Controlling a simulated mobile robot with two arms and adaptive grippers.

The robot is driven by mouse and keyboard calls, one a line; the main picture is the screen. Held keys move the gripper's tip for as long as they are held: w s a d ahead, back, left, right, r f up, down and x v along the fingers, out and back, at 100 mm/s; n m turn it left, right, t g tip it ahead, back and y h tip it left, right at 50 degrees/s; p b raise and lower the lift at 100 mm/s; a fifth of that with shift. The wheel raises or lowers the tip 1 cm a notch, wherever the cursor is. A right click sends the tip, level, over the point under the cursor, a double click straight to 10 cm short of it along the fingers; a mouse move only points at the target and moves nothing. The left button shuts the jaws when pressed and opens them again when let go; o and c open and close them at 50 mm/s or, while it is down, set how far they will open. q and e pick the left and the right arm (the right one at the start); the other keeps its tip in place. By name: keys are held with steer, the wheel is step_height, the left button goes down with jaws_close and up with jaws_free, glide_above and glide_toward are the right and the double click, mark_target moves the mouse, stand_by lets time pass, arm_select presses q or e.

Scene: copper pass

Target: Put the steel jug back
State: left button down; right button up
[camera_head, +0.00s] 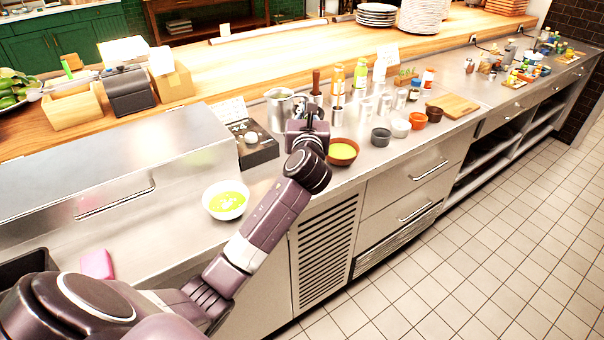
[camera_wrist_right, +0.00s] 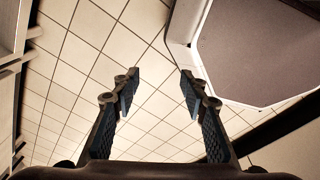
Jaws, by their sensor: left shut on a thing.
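The steel jug (camera_head: 280,108) stands out as a shiny metal vessel behind the counter's middle, just left of my left gripper (camera_head: 307,116) in the head view. My left arm reaches across the counter from the lower left, and its gripper is shut at the jug's right side. The jug's handle and the fingertips are mostly hidden by the wrist. I cannot tell whether the jug's base touches the counter. My right gripper (camera_wrist_right: 157,82) is open and empty in the right wrist view, with floor tiles behind it.
A bowl of yellow food (camera_head: 343,152) sits close right of my left gripper. A white bowl (camera_head: 225,201) lies left of the forearm. A dark box (camera_head: 252,148) stands left of the jug. Bottles, small bowls and a cutting board (camera_head: 454,105) fill the right. The front counter strip is partly clear.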

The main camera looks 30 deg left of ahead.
arm_select(q)
steer(key=f+b, duration=0.1)
steer(key=f, duration=0.6)
steer(key=f+b, duration=0.1)
steer(key=f, duration=0.7)
steer(key=shift+s+a, duration=0.1)
steer(key=shift+s, duration=0.1)
step_height(320, 180, down, 4)
steer(key=shift+r+b, duration=0.25)
steer(key=shift+b, duration=0.55)
steer(key=shift+f, duration=0.3)
arm_select(e)
steer(key=f, duration=0.1)
steer(key=s+f, duration=0.1)
steer(key=a+f, duration=0.1)
steer(key=shift+s+f, duration=0.15)
steer(key=shift+f, duration=0.2)
arm_select(q)
steer(key=shift+f, duration=0.2)
steer(key=c, duration=2.1)
jaws_free()
arm_select(e)
steer(key=shift+s+f, duration=0.1)
steer(key=shift+f, duration=0.05)
